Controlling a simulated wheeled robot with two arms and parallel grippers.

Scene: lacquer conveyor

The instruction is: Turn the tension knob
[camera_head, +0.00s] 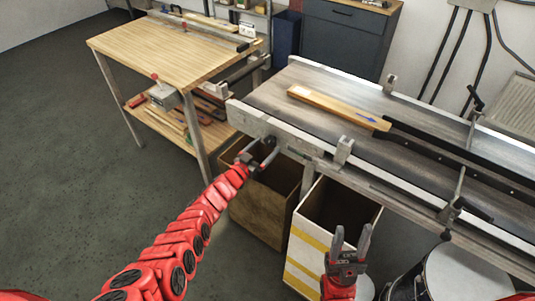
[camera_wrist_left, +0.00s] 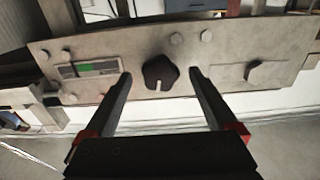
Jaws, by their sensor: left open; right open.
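The tension knob (camera_wrist_left: 160,73) is a dark, lobed knob with a pale notch on its lower edge, on a grey metal plate (camera_wrist_left: 225,50) at the conveyor's end. My left gripper (camera_head: 262,153) is at that plate. In the left wrist view my left gripper (camera_wrist_left: 160,76) is open, with one fingertip on each side of the knob and a visible gap to it on both sides. In the head view the knob is hard to make out behind the gripper. My right gripper (camera_head: 350,243) is open and empty, low in front of the striped box.
The plate carries bolt heads and a small gauge strip with a green patch (camera_wrist_left: 91,68). A wooden board (camera_head: 335,105) lies on the conveyor belt (camera_head: 275,92). Below stand a brown bin (camera_head: 258,215) and a white-yellow striped box (camera_head: 310,245). A wooden workbench (camera_head: 165,50) is at left.

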